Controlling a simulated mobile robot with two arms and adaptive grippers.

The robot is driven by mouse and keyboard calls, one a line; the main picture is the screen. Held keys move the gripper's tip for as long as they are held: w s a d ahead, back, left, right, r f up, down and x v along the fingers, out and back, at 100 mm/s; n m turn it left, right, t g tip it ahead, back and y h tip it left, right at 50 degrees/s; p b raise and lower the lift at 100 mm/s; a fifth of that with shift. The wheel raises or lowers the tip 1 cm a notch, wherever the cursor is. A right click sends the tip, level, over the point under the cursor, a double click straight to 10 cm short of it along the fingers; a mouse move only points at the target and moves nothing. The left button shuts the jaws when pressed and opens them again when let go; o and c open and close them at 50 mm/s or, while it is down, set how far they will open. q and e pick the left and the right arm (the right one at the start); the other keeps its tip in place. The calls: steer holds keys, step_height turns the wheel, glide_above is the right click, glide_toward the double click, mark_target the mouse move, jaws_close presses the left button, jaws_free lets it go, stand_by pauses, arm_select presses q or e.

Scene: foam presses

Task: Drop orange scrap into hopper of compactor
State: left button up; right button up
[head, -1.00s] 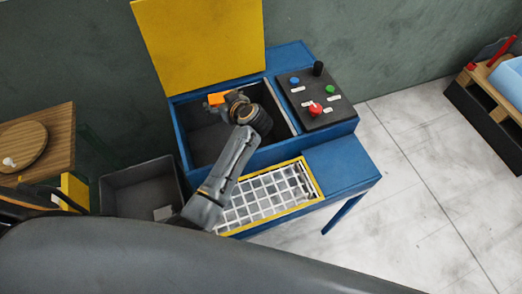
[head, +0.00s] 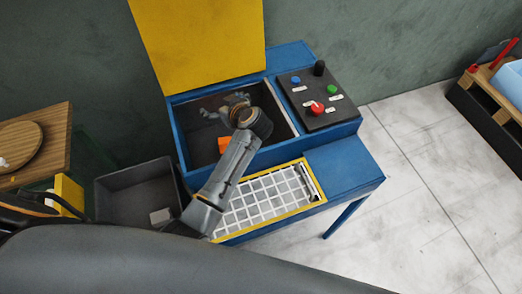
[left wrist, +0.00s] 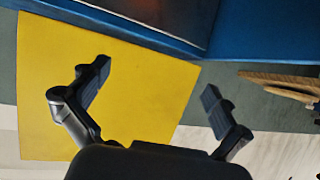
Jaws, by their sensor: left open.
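The blue compactor (head: 335,178) stands in the middle of the head view with its yellow lid (head: 198,42) raised. The orange scrap (head: 224,145) is inside the dark hopper (head: 192,140), below my left gripper and apart from it. Part of the scrap may be hidden by my arm. My left gripper (head: 226,103) is over the hopper, open and empty. In the left wrist view its two fingers (left wrist: 155,92) are spread wide, with the yellow lid (left wrist: 140,75) behind them and nothing between them. My right gripper is not in view.
A control panel (head: 322,97) with blue, green and red buttons and a black knob sits right of the hopper. A white grate (head: 265,203) in a yellow frame is at the front. A grey bin (head: 130,195) and a wooden table (head: 55,135) stand left. Open floor (head: 440,190) lies right.

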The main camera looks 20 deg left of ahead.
arm_select(q)
step_height(320, 180, up, 10)
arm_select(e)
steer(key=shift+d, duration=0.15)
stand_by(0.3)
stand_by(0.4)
